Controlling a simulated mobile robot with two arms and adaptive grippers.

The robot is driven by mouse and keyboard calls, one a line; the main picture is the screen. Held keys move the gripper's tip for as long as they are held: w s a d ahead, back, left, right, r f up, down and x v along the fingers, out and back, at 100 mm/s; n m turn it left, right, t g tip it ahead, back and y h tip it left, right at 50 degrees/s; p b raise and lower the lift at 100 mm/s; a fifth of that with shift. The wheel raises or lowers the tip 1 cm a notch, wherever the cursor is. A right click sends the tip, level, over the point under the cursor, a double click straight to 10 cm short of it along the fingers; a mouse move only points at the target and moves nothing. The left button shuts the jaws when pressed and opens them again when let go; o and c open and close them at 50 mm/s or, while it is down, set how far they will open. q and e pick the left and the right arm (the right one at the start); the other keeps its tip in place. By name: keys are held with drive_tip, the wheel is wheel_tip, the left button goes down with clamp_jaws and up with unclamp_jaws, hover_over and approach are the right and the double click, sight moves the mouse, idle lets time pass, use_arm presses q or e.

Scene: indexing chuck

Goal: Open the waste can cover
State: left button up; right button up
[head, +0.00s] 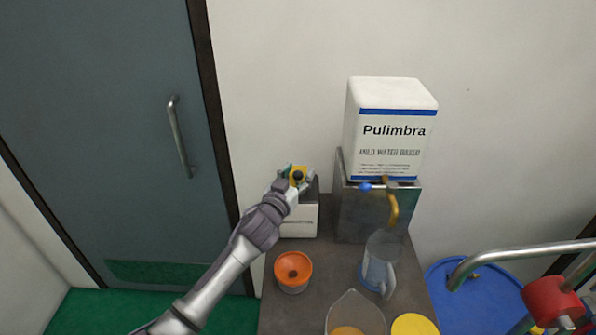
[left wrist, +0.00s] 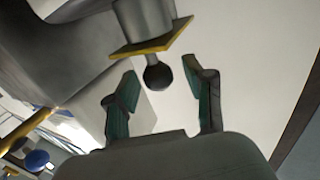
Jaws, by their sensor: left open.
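A small off-white box (head: 298,222) with a printed label stands against the wall at the back left of the bench; no waste can is clearly marked. My left gripper (head: 297,176) is at the top of this box and hides part of it. A yellow plate (left wrist: 152,46) with a black ball knob (left wrist: 158,75) shows at the gripper. In the left wrist view my left gripper (left wrist: 160,88) is open, with one finger on each side of the knob and a gap to both. My right gripper is not in view.
An orange-topped cup (head: 293,270) stands in front of the box. A clear pitcher (head: 380,265) stands under a tap at the metal stand (head: 355,215), which bears a white Pulimbra container (head: 390,130). A beaker (head: 355,315) is at the front.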

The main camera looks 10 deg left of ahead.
use_arm(q)
drive_tip(key=shift+w, duration=0.15)
drive_tip(key=shift+c, duration=0.3)
clamp_jaws()
drive_tip(key=shift+a, duration=0.15)
